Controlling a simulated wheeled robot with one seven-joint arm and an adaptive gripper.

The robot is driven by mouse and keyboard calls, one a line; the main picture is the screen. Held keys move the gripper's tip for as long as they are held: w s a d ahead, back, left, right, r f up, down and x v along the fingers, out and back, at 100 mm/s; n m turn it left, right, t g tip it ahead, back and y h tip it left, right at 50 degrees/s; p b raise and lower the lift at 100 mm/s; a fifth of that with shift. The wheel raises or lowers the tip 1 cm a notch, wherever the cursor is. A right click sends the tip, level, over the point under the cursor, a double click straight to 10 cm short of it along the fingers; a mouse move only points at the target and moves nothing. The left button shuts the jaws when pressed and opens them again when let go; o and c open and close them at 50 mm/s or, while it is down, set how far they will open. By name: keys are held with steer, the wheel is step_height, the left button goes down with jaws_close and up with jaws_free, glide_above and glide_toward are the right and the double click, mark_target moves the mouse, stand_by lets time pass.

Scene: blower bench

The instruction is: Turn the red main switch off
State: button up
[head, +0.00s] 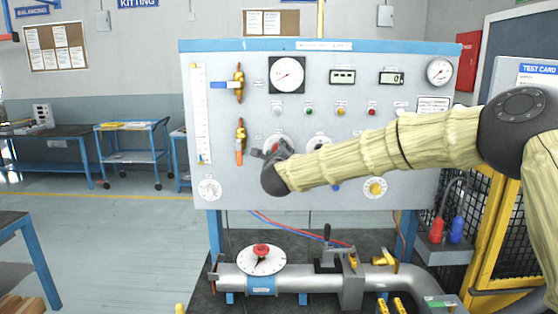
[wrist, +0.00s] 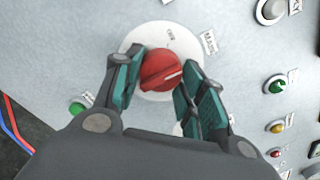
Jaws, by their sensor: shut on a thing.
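The red main switch is a round red knob (wrist: 161,69) on a white disc, seen in the wrist view. Its white pointer line points right and slightly up in that view. My gripper (wrist: 155,88) has its two teal-padded fingers on either side of the knob, shut on it. In the head view my gripper (head: 271,152) is at the panel, left of its middle, and covers most of the knob. A label plate (wrist: 209,42) is beside the disc.
The grey panel (head: 230,120) carries gauges, digital displays, small coloured buttons, and two valves with yellow bodies at the left. Below it are a pipe and a white dial with a red knob (head: 261,250). A yellow-framed cage (head: 490,240) stands at the right.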

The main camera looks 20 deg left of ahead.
steer(key=shift+n+b, duration=0.85)
steer(key=shift+n, duration=3.75)
steer(key=o, duration=1)
steer(key=shift+s+r, duration=0.1)
steer(key=shift+s, duration=0.05)
steer(key=v, duration=1.1)
steer(key=shift+s+d, duration=0.2)
steer(key=shift+s, duration=0.15)
